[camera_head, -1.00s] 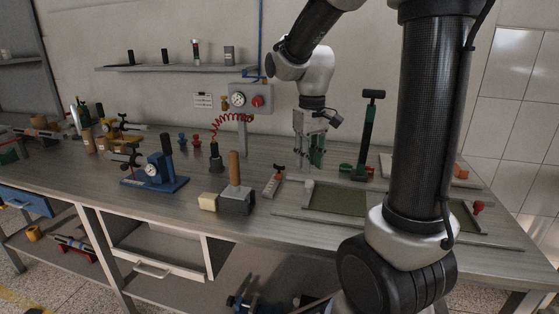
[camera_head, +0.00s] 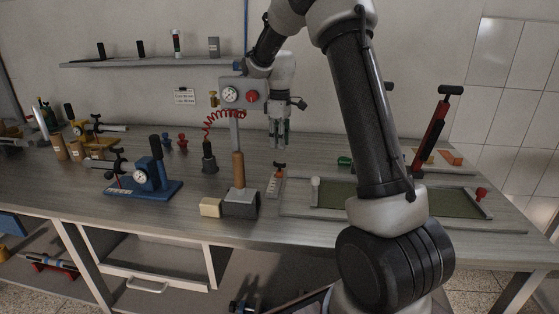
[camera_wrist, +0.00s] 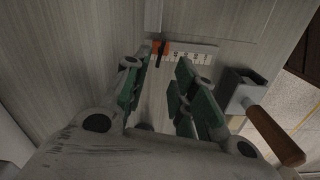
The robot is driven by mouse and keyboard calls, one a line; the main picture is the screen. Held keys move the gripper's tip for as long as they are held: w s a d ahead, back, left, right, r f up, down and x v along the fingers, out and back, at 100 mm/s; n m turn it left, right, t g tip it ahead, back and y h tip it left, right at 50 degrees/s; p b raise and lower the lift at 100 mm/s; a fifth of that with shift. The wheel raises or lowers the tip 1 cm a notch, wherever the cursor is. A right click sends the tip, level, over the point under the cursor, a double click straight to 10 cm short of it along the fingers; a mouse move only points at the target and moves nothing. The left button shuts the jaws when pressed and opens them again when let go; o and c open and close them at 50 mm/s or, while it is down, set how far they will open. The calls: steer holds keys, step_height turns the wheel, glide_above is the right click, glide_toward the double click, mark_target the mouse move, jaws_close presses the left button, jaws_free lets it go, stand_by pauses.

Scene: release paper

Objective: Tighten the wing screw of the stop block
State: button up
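In the wrist view the wing screw (camera_wrist: 161,52) lies beyond my fingertips, beside a white marked strip. My gripper (camera_head: 279,145) points down above and slightly behind the stop block, apart from it. In the wrist view my gripper (camera_wrist: 160,80) is open, green pads apart, with nothing between them.
A grey block with a wooden handle (camera_head: 238,168) stands close left of the stop block. A green-floored tray (camera_head: 300,210) lies to the right, with a tilted black-handled lever (camera_head: 432,130) behind it. A control post with gauge and red button (camera_head: 252,97) stands behind. A blue gauge stand (camera_head: 150,188) is further left.

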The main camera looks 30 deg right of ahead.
mark_target(280, 165)
step_height(280, 165, down, 8)
steer(key=shift+r, duration=0.1)
stand_by(0.4)
jaws_close()
